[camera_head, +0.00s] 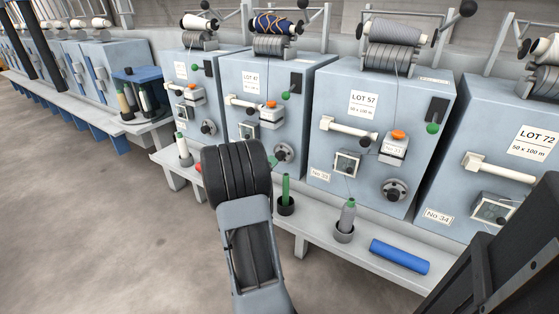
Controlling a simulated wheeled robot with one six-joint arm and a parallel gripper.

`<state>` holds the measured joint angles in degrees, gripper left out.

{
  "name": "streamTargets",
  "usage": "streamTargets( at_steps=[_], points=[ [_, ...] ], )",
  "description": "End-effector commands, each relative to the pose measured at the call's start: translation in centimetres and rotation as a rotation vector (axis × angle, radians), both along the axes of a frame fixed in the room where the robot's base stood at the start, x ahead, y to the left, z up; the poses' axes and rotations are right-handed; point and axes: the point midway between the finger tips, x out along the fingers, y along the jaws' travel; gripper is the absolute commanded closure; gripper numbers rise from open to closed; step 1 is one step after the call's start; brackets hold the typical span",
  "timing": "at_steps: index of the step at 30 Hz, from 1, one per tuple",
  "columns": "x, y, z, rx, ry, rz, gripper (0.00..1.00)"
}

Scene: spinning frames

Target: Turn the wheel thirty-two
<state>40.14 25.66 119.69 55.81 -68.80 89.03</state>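Several pale blue machines stand in a row on a bench. The one with the LOT 47 card (252,79) is just left of the machine marked No. 33 (320,175). I cannot read a number thirty-two; my arm covers the lower left of the LOT 47 machine. That machine has a small round dark wheel (284,153) low on its front, just right of my arm and partly close behind it in the picture. The No. 33 machine has a similar wheel (395,190), and the machine further left has one too (209,127).
On the bench ledge stand a green spool (286,190) in a dark cup and a grey spool (348,214) in a cup; a blue roll (400,256) lies to the right. White horizontal handles (348,127) stick out from the machines. The floor (90,210) at left is clear.

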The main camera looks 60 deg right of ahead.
Motion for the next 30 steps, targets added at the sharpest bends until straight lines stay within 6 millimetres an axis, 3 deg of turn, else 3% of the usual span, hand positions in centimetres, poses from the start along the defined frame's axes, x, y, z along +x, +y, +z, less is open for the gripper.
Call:
streamTargets(
  at_steps=[6,12,27,30],
  points=[
    [-0.1,-4.0,-0.1,0.000,0.000,-0.001,0.37],
    [0.0,-6.3,-0.1,0.000,-0.001,0.002,0.37],
    [0.0,-7.5,0.0,0.000,0.001,0.004,0.37],
    [0.0,-7.5,0.0,0.000,0.001,0.004,0.44]
  ],
)
